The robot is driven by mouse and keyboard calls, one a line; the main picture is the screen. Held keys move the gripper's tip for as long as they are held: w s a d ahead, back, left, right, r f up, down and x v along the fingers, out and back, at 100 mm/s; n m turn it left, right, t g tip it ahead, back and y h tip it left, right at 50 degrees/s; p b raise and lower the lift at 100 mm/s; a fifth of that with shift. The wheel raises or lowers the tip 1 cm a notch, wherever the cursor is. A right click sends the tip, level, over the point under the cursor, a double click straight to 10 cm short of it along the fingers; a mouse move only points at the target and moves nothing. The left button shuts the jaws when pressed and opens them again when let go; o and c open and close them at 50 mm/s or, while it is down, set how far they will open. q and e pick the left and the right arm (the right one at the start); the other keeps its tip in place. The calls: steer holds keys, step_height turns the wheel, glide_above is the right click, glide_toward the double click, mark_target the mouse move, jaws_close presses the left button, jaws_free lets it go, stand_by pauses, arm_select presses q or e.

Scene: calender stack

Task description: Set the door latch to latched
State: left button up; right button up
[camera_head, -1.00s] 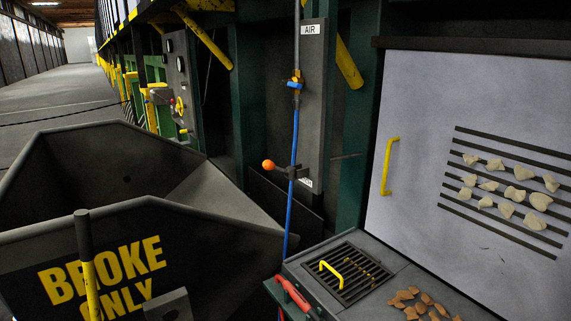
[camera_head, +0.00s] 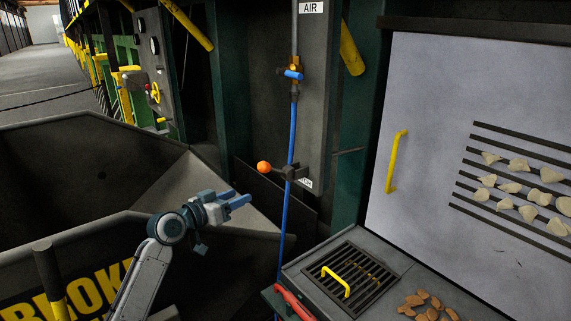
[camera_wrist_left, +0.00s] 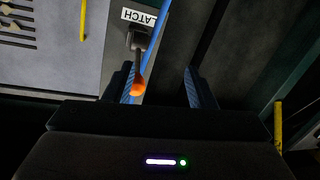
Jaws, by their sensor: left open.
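The lever sticks out to the left, roughly level. A partly hidden label (camera_head: 306,183) sits beside its pivot; the left wrist view shows "LATCH" letters on the label (camera_wrist_left: 140,17), upside down. My left gripper (camera_head: 242,200) is open and empty, below and left of the knob in the head view. In the left wrist view the orange knob (camera_wrist_left: 138,87) appears close to the left finger, inside the gap; contact cannot be told. My right gripper is out of view.
The blue hose (camera_head: 287,225) hangs in front of the panel just right of the knob. The broke bin (camera_head: 70,245) is below left. A grated bench (camera_head: 345,275) with a yellow handle and a red handle (camera_head: 293,303) is below right. A pale door (camera_head: 430,130) stands right.

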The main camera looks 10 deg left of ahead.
arm_select(q)
steer(key=m+h, duration=0.1)
steer(key=h, duration=0.1)
glide_toward(268, 165)
steer(key=w+f, duration=0.2)
steer(key=shift+d+r, duration=0.1)
steer(key=shift+r, duration=0.45)
steer(key=shift+w+d+p, duration=0.25)
steer(key=shift+w+p, duration=0.05)
steer(key=p+x, duration=0.2)
steer(key=x, duration=0.6)
steer(key=shift+w, duration=0.25)
steer(key=shift+w+d+p, duration=0.25)
steer(key=shift+w+p, duration=0.05)
steer(key=shift+w, duration=0.05)
steer(key=shift+f, duration=0.1)
steer(key=c, duration=1)
jaws_close()
steer(key=shift+w, duration=0.1)
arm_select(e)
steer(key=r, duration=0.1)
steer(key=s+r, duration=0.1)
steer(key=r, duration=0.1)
